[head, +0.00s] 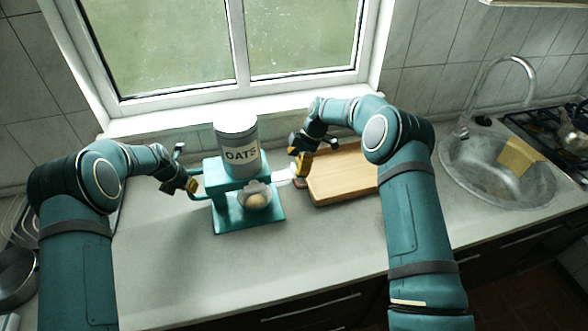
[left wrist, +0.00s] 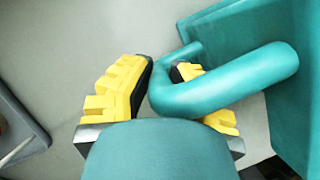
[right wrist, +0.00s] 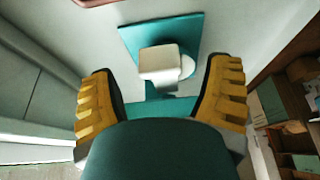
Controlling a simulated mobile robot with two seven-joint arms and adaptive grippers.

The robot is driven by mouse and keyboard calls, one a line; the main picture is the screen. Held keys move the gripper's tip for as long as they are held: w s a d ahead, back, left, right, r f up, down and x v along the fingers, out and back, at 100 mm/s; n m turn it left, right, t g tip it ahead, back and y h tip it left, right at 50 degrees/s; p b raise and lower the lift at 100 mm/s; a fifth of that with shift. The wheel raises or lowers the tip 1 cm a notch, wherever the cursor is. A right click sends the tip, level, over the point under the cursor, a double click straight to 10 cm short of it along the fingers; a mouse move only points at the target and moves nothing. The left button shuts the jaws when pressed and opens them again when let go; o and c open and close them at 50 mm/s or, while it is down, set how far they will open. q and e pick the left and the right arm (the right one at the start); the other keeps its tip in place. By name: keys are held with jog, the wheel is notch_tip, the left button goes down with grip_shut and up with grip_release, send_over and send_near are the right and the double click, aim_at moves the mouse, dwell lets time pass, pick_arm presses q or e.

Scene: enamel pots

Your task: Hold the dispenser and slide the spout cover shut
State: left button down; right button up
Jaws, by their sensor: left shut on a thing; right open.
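The dispenser (head: 238,177) is a teal stand with a grey canister marked OATS (head: 240,152) on top. Its teal side handle (left wrist: 225,82) lies between the fingers of my left gripper (head: 192,185), which is shut on it. A pale spout cover (head: 283,175) sticks out on the dispenser's right side. In the right wrist view its white end (right wrist: 158,63) lies ahead of the fingers. My right gripper (head: 298,168) is open and empty beside that end. A clear bowl (head: 255,196) with pale contents stands on the stand's base, under the spout.
A wooden tray (head: 342,172) lies close to the right of the dispenser, by my right gripper. The sink (head: 497,173) is farther right. A window sill runs behind. The counter in front (head: 255,262) is clear.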

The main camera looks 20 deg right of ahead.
aim_at(278, 176)
jog(key=shift+x, duration=1.35)
jog(key=c, duration=1.3)
pick_arm(q)
jog(key=shift+d, duration=0.1)
pick_arm(e)
jog(key=shift+a, duration=2.25)
jog(key=o, duration=1.3)
pick_arm(q)
jog(key=shift+s+f, duration=0.1)
pick_arm(e)
jog(key=v, duration=1.2)
